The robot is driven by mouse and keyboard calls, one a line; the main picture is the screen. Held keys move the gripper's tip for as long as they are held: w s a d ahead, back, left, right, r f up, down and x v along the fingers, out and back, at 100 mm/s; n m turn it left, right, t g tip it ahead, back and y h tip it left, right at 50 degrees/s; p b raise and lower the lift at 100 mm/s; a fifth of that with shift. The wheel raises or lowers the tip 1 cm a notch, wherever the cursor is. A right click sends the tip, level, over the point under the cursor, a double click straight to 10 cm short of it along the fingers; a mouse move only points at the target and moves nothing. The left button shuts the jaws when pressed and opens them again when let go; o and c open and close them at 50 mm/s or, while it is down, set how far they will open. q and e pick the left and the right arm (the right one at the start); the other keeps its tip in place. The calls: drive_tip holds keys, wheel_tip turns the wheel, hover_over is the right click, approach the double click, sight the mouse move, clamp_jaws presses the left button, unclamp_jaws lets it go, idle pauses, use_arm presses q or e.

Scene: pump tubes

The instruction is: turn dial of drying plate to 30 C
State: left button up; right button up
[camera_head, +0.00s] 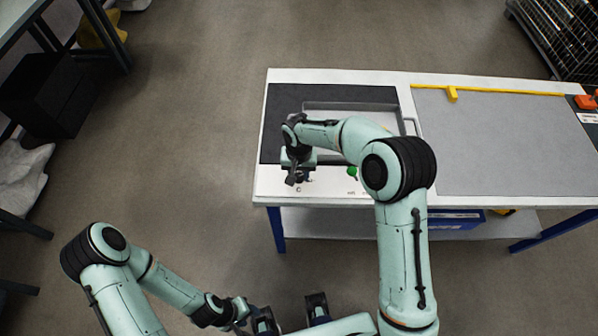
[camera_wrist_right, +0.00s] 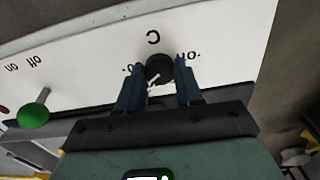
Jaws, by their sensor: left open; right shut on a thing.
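The drying plate (camera_head: 275,130) is a dark plate set in the left part of the white table, with a white front panel (camera_head: 335,183). The dial (camera_wrist_right: 160,70) is a black round knob with a white mark, below a "C" label on the panel in the right wrist view. My right gripper (camera_wrist_right: 160,82) is shut on the dial, one blue finger on each side. In the head view the right gripper (camera_head: 297,175) hides the dial. The scale numbers are too small or covered to read. My left gripper (camera_head: 290,312) is open and empty at the bottom, away from the table.
A green knob (camera_head: 352,172) sits on the panel right of the dial; it also shows in the right wrist view (camera_wrist_right: 33,115), near "on" and "off" labels. A metal tray (camera_head: 350,105) lies on the dark plate. A grey mat (camera_head: 480,140) covers the table's right part.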

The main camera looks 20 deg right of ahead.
drive_tip(key=n, duration=0.4)
drive_tip(key=shift+n, duration=0.3)
drive_tip(key=n+p, duration=0.1)
drive_tip(key=n, duration=0.3)
drive_tip(key=shift+n, duration=0.3)
drive_tip(key=n+p, duration=0.1)
drive_tip(key=n, duration=0.3)
drive_tip(key=shift+r+n, duration=0.1)
drive_tip(key=shift+n, duration=0.2)
use_arm(q)
drive_tip(key=shift+w+r+p, duration=0.2)
drive_tip(key=shift+w+r, duration=0.15)
drive_tip(key=shift+r, duration=0.3)
drive_tip(key=shift+w+r+p, duration=0.25)
drive_tip(key=shift+w+r, duration=0.15)
drive_tip(key=shift+r, duration=0.3)
drive_tip(key=shift+w+r+p, duration=0.2)
drive_tip(key=shift+w+r, duration=0.15)
drive_tip(key=shift+r, duration=0.3)
use_arm(e)
drive_tip(key=shift+a+n, duration=0.1)
drive_tip(key=shift+n, duration=1.7)
drive_tip(key=o, duration=1)
drive_tip(key=shift+o, duration=0.2)
